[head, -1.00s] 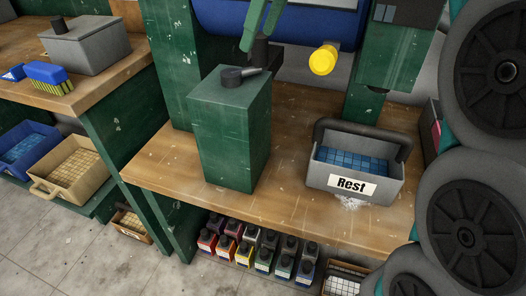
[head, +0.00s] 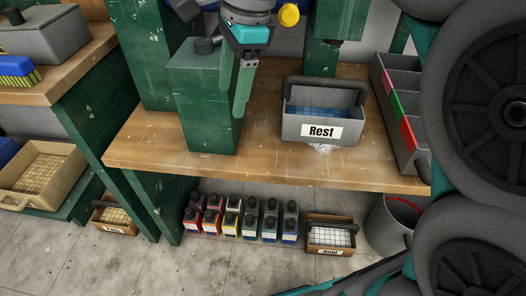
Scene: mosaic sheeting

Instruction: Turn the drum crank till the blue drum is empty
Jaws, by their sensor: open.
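The blue drum (head: 185,9) is almost wholly out of view at the top edge, mostly behind my arm; its contents cannot be seen. A yellow knob (head: 289,14), which looks like the crank handle, shows at the top, right of my arm. My gripper (head: 236,100) has two green fingers pointing down, parted and empty. In the picture they overlap the right side of a green box, lower than the yellow knob and to its left. Nothing shows between the fingers, and they are apart from the knob.
The green box (head: 208,110) with a black cap stands on the wooden bench (head: 270,165). A grey "Rest" carrier (head: 345,134) holds blue tiles. A divided grey tray (head: 391,112) lies at the right. Several bottles (head: 250,222) and a wooden tile box (head: 331,218) sit below.

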